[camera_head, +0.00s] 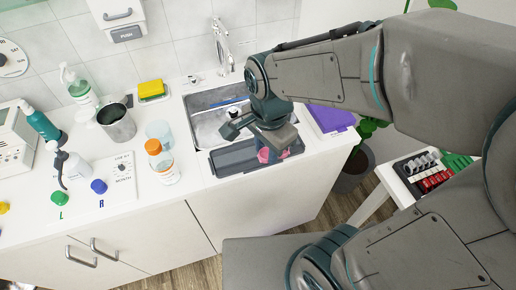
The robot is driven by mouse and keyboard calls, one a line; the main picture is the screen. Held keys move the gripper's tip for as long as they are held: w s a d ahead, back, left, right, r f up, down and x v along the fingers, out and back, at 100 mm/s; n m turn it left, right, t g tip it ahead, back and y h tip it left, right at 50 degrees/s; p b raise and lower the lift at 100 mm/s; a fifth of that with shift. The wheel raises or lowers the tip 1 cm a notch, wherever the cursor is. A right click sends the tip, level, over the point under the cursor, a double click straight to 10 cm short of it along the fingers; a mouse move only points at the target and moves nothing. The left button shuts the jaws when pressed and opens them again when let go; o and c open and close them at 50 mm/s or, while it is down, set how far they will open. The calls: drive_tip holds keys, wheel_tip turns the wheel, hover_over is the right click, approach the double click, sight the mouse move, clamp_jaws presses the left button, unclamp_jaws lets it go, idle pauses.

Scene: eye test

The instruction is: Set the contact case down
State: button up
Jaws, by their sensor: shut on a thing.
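My gripper (266,143) points down over the dark grey tray (226,159) at the front of the sink. It is shut on a small pink and blue thing (264,156), which is mostly hidden by the fingers. I cannot tell for sure that this is the contact case, nor whether it touches the tray.
The metal sink (208,101) lies behind the tray. An orange-capped bottle (163,165), a clear cup (158,131), a metal mug (116,124) and pump bottles stand to the left. A purple item (331,117) lies right of the sink. The front counter (192,182) has bare room.

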drive_tip(key=shift+s+f, duration=0.25)
drive_tip(key=shift+s, duration=0.4)
hover_over(252, 151)
wheel_tip(252, 151, down, 7)
drive_tip(key=shift+s+r+p, duration=0.1)
drive_tip(key=shift+s+p, duration=0.05)
drive_tip(key=shift+p, duration=0.2)
drive_tip(key=shift+f, duration=2)
drive_tip(key=shift+f, duration=0.2)
drive_tip(key=o, duration=0.9)
drive_tip(key=shift+r, duration=0.1)
drive_tip(key=shift+o, duration=0.2)
